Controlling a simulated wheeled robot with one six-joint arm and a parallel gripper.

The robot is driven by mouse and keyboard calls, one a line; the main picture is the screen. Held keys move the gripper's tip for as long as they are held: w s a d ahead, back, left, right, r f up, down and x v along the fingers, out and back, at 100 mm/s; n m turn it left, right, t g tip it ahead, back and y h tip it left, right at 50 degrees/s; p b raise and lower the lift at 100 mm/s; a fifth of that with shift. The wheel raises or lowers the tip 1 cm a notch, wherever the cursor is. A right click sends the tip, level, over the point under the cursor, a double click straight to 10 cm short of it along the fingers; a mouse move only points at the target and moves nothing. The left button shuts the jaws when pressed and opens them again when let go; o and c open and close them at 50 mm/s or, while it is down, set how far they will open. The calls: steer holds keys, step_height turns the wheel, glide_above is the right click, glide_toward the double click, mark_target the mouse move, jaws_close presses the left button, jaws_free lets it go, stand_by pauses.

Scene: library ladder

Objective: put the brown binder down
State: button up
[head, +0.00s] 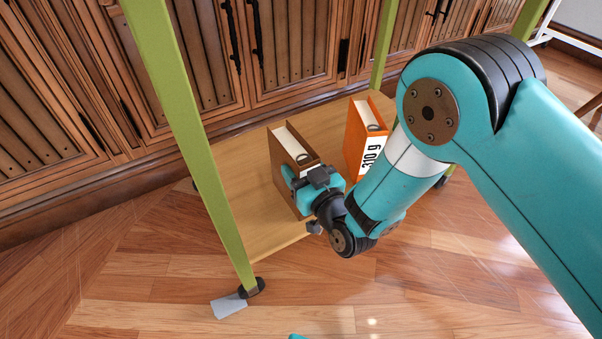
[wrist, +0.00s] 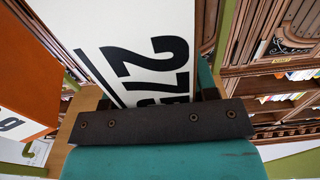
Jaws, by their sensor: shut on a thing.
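The brown binder (head: 284,178) is upright at the left part of a low wooden shelf board (head: 254,218). My gripper (head: 314,181) is shut on its spine side, from the front right. In the wrist view the binder's white label (wrist: 135,38) shows a number starting with 275, partly hidden by the dark bar of my gripper (wrist: 160,118). The binder's lower front edge is partly hidden by my gripper, and I cannot tell whether its base touches the board.
An orange binder (head: 356,135) marked 310 g stands to the right on the same board, with a gap between. A green post (head: 190,110) rises at the board's left, with a grey wedge (head: 229,305) at its foot. Wooden cabinets (head: 200,50) stand behind.

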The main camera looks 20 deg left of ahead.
steer(key=shift+r, duration=0.1)
steer(key=o, duration=1.1)
steer(key=shift+s, duration=0.1)
steer(key=p+v, duration=0.3)
steer(key=v, duration=0.9)
steer(key=shift+p, duration=0.3)
